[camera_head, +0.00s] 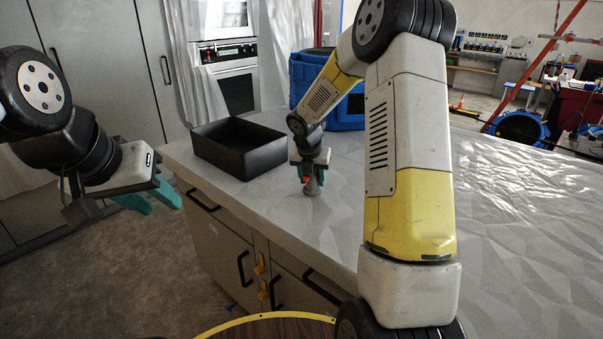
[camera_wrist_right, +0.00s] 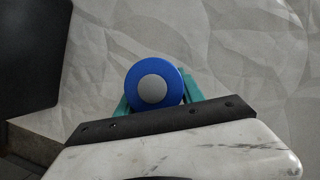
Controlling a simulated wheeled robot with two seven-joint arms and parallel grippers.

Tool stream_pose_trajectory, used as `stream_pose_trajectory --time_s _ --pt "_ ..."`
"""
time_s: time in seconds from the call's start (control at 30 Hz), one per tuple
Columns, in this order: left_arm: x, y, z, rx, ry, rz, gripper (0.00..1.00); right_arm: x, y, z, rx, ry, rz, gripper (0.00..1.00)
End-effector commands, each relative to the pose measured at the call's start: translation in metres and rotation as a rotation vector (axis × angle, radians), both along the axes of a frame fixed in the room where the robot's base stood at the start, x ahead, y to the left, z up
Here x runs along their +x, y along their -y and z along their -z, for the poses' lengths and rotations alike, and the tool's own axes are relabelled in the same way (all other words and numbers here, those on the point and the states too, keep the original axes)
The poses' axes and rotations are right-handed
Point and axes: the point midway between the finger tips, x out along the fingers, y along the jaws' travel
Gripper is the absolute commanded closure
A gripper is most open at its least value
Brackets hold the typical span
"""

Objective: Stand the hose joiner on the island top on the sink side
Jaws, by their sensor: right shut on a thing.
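The hose joiner shows in the right wrist view as a blue disc with a grey round centre (camera_wrist_right: 153,90), between the teal fingers. In the head view its grey lower part (camera_head: 312,188) shows below my right gripper (camera_head: 313,175), upright, at the island top (camera_head: 270,205). It seems to touch the top, but I cannot be sure. My right gripper is shut on it. My left gripper (camera_head: 152,198) is open and empty, out to the left beyond the island's edge.
A black open bin (camera_head: 240,160) stands on the island, left of and behind the right gripper. A blue crate (camera_head: 345,112) stands further back. The top in front of the joiner is clear. Grey drawers with black handles are below the edge.

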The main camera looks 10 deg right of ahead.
Motion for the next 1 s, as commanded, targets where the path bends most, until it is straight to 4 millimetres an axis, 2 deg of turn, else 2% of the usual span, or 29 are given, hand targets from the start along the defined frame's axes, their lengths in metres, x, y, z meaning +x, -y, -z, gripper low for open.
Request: stream_pose_trajectory --time_s 0.07,0.1,0.2,0.5,0.63,0.77,1.0 --pt "0.000 0.000 0.000 0.000 0.000 0.000 0.64 0.000 0.000 0.002 0.000 0.000 0.000 0.99" --pt "0.000 0.000 0.000 0.000 0.000 0.000 0.64 0.000 0.000 0.003 0.000 0.000 0.000 0.51" --pt "0.000 0.000 0.000 0.000 0.000 0.000 0.64 0.000 0.000 0.002 0.000 0.000 0.000 0.33" --pt "0.000 0.000 0.000 0.000 0.000 0.000 0.64 0.000 0.000 0.002 0.000 0.000 0.000 0.33" --pt "0.000 0.000 0.000 0.000 0.000 0.000 0.64 -0.002 -0.001 -0.007 0.000 0.001 0.001 0.33" --pt "0.000 0.000 0.000 0.000 0.000 0.000 0.64 -0.010 -0.004 -0.028 0.000 0.003 0.001 0.33" --pt "0.000 0.000 0.000 0.000 0.000 0.000 0.64 -0.028 -0.013 -0.077 0.000 0.003 0.000 0.33"
